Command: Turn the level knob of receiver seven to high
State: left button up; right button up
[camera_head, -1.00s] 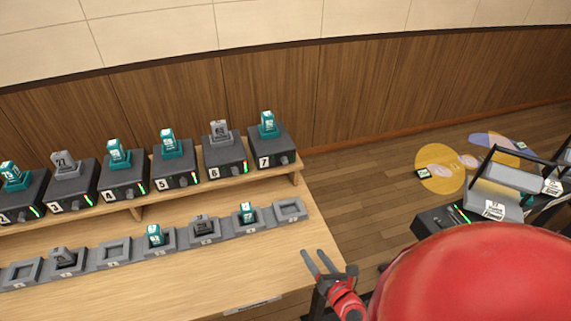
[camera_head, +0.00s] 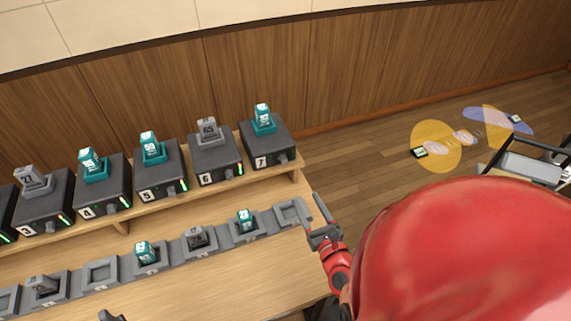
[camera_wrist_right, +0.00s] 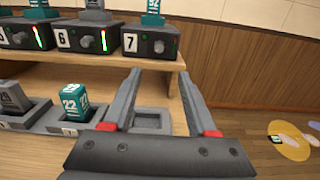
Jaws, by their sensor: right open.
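Receiver seven (camera_head: 276,142) is a dark box labelled 7 at the right end of the raised shelf, with a teal block (camera_head: 263,120) on top. My right gripper (camera_head: 313,217) is open and empty, below and in front of receiver seven, near the empty grey tray at the row's right end. In the right wrist view its fingers (camera_wrist_right: 160,75) point toward the knob, apart from it. A dark tip at the bottom edge may be my left gripper (camera_head: 111,316).
Receiver six (camera_head: 212,162) stands just left, with several more receivers beyond. The shelf's right end (camera_head: 301,172) is close to my right gripper.

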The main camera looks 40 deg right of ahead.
aim_at(285, 162)
jog(key=p+x, duration=0.1)
jog(key=x, duration=1.3)
jog(key=shift+w+r, duration=0.1)
jog(key=shift+w, duration=0.5)
grip_shut()
